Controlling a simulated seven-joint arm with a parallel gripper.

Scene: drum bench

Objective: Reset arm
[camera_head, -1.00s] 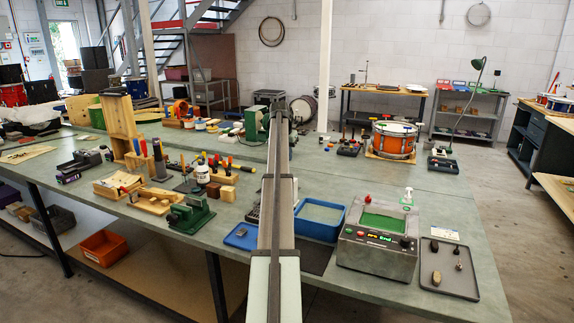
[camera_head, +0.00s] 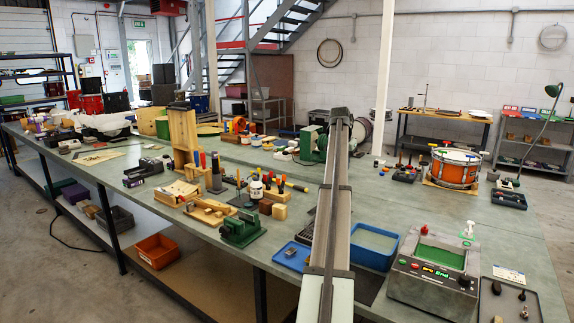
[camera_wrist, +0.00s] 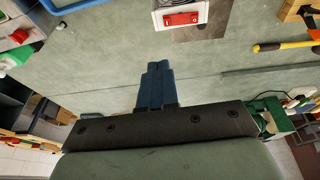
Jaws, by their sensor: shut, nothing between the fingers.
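My gripper (camera_wrist: 156,70) shows in the wrist view as dark blue fingers pressed together. It is shut and empty, with the grey-green bench top (camera_wrist: 110,75) behind it. In the head view my long grey arm reaches from the bottom edge up over the bench (camera_head: 290,180). The gripper itself cannot be made out there.
A white box with a red switch (camera_wrist: 180,17) and a yellow-handled tool (camera_wrist: 285,46) are in the wrist view. In the head view, a blue tray (camera_head: 376,262), a control box (camera_head: 435,303) and a green-based fixture (camera_head: 240,232) flank my arm. An orange drum (camera_head: 455,170) stands farther back.

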